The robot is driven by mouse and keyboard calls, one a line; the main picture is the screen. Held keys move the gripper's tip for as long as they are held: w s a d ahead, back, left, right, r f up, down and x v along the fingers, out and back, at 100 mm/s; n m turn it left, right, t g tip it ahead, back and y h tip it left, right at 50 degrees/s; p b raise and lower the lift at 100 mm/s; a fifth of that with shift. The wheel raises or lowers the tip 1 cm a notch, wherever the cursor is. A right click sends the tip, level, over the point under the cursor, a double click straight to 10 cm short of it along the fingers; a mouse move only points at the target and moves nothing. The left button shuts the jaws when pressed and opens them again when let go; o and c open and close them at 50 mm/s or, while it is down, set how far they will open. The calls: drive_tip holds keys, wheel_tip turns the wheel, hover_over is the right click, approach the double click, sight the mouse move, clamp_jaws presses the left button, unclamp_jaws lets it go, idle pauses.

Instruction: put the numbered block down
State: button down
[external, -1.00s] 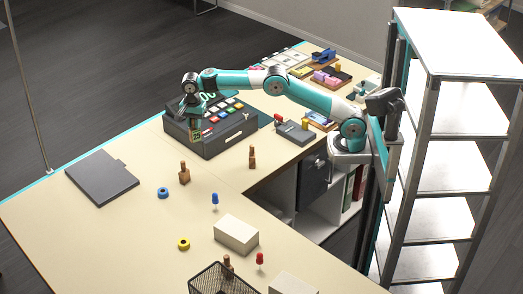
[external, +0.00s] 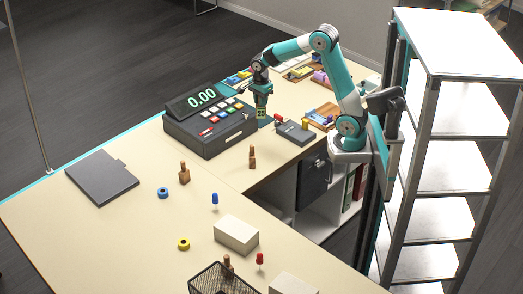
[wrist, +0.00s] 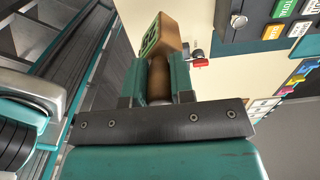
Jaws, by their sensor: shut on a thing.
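The numbered block (external: 261,113) hangs upright from my gripper (external: 261,99), which is shut on it just off the right side of the cash register. In the wrist view, my gripper (wrist: 158,80) closes on the block's brown wooden handle. The numbered block's wooden end with a green-marked face (wrist: 158,36) sticks out past the fingers. The number is too small to read. I cannot tell whether the block's lower end touches the table.
The cash register (external: 213,144), display reading 0.00, stands left of the block. A dark pad (external: 295,133) with a red-handled stamp (external: 278,117) lies to the right. Trays and cards lie behind. Brown stamps (external: 184,173) stand in front, with free tabletop (external: 110,235) at front left.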

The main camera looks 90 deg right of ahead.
wheel_tip(320, 180, down, 20)
drive_tip(key=p, duration=0.4)
drive_tip(key=c, duration=1)
unclamp_jaws()
drive_tip(key=shift+f, duration=0.1)
